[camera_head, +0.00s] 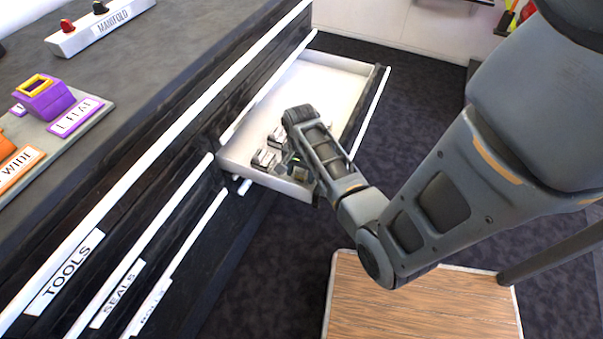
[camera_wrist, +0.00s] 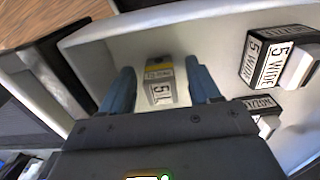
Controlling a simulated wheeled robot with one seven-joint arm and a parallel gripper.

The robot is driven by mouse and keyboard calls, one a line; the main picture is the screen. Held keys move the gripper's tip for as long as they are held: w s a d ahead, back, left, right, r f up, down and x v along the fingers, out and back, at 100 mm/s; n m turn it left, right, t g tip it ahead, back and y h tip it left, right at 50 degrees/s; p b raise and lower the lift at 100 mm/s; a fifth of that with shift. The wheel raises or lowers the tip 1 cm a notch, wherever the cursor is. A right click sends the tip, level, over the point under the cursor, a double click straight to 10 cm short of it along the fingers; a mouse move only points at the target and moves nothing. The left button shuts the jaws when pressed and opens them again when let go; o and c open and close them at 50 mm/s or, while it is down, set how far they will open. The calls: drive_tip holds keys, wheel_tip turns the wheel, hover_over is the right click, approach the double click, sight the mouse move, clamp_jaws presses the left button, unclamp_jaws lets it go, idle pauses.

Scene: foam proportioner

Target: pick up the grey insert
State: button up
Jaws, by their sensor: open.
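My gripper (camera_wrist: 161,72) is open inside the pulled-out drawer, with one blue finger on each side of a small grey insert (camera_wrist: 160,93). This insert has a yellow band and a white label reading "5 L", the rest cut off by my gripper. A gap shows on both sides, so the fingers do not seem to grip it. To the right in the wrist view lie a dark-and-grey insert labelled "5 WIDE" (camera_wrist: 272,60) and another partly hidden labelled insert (camera_wrist: 262,108). In the head view my wrist hides much of the drawer's near end.
The white drawer (camera_head: 318,82) stands open from a dark cabinet with drawers labelled TOOLS and SEALS. Its walls rise close around my gripper. On the cabinet top are a purple block (camera_head: 48,102) and a manifold (camera_head: 100,28). A wooden surface (camera_head: 420,305) lies below my arm.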

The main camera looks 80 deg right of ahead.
drive_tip(key=c, duration=1.1)
drive_tip(key=shift+r, duration=0.15)
